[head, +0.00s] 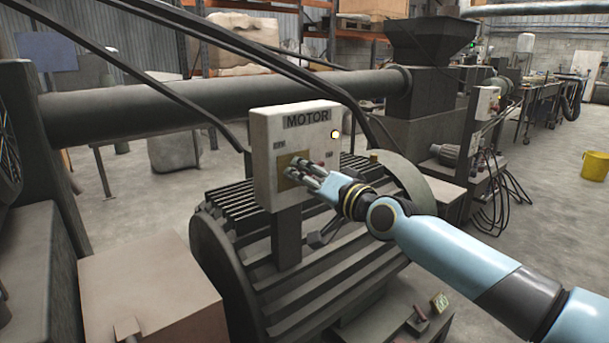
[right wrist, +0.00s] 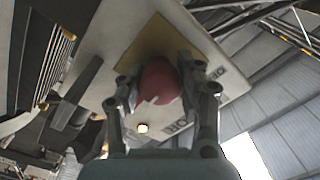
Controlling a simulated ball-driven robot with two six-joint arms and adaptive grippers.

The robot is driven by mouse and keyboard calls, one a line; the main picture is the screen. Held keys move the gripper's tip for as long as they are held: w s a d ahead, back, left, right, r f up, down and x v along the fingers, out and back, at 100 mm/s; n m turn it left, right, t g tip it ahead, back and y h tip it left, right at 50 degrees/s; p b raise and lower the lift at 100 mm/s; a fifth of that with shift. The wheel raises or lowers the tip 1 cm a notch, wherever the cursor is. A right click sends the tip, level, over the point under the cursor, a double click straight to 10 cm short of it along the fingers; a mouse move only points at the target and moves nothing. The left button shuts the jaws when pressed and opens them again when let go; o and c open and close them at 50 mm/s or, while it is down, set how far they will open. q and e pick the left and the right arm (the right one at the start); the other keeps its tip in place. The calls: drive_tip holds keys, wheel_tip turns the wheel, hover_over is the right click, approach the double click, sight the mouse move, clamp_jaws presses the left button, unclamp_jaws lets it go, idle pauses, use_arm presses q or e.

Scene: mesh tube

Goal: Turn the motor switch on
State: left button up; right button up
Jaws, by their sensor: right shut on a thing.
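The motor switch is a red knob (right wrist: 160,82) on a yellowish plate (right wrist: 148,47) in the right wrist view. The plate is on the front of a pale box labelled MOTOR (head: 262,150), which stands on a post above the ribbed motor. My right gripper (head: 300,173) reaches the box from the right, with its fingers on both sides of the knob, shut on it. In the head view the fingers mostly hide the knob. My left gripper is not in view.
The ribbed motor (head: 330,285) fills the space below the box. Black cables (head: 250,45) and a thick grey tube (head: 220,98) pass behind it. A brown block (head: 150,300) stands at the lower left. Open floor and a yellow bucket (head: 595,166) are at the right.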

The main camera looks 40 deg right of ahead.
sight(292, 124)
drive_tip(key=shift+f+m, duration=0.1)
drive_tip(key=shift+m, duration=0.5)
drive_tip(key=o, duration=1.2)
drive_tip(key=shift+r, duration=0.2)
wheel_tip(292, 124, up, 10)
drive_tip(key=shift+f, duration=0.15)
